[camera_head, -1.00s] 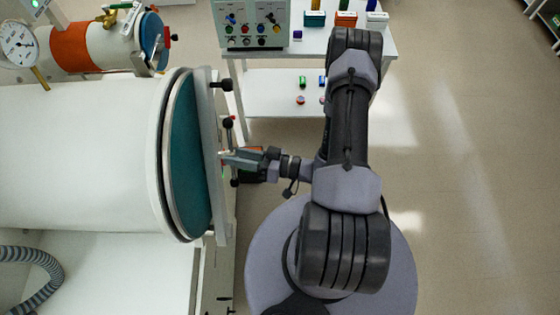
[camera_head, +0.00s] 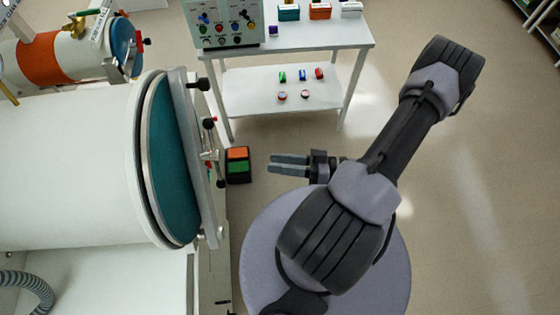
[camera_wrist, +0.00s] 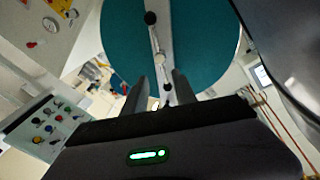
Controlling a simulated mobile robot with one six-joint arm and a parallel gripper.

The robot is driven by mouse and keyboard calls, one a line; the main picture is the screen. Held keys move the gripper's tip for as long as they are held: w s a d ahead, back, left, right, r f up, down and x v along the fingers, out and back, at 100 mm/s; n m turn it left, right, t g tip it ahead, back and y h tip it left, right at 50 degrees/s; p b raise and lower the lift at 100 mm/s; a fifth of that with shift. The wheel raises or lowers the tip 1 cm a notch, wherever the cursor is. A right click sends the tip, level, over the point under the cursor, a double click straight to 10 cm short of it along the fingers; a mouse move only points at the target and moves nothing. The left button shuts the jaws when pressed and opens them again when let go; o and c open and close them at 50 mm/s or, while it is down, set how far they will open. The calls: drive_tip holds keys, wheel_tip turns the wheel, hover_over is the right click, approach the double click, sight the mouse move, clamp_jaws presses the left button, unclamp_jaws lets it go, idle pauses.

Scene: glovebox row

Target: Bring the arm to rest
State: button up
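My arm (camera_head: 405,140) stretches from my round base toward the upper right, then folds back so that my gripper (camera_head: 272,164) points left in the head view. The gripper is empty, its two fingers apart with a gap between them. It hangs clear of the large teal round door (camera_head: 172,165) and the door's bar with black knobs (camera_head: 200,150). In the wrist view, the open fingers (camera_wrist: 160,80) point toward the teal door (camera_wrist: 205,50) and its bar.
A red-orange and green box (camera_head: 238,166) lies between the door and my gripper. A white two-level table (camera_head: 310,42) with small coloured items and a control panel (camera_head: 228,22) stand behind. A white cylinder chamber (camera_head: 70,160) fills the left. The floor at right is clear.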

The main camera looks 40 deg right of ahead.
idle(0.4)
drive_tip(key=a+r+m+g+h+b, duration=0.3)
drive_tip(key=a+m+g+h+b, duration=0.3)
drive_tip(key=a+b, duration=0.9)
drive_tip(key=g+h+b, duration=0.1)
drive_tip(key=h+b, duration=0.2)
drive_tip(key=b, duration=0.6)
drive_tip(key=shift+w+r+g+h+b, duration=0.15)
drive_tip(key=shift+g+h+b, duration=0.2)
drive_tip(key=shift+g+h, duration=0.05)
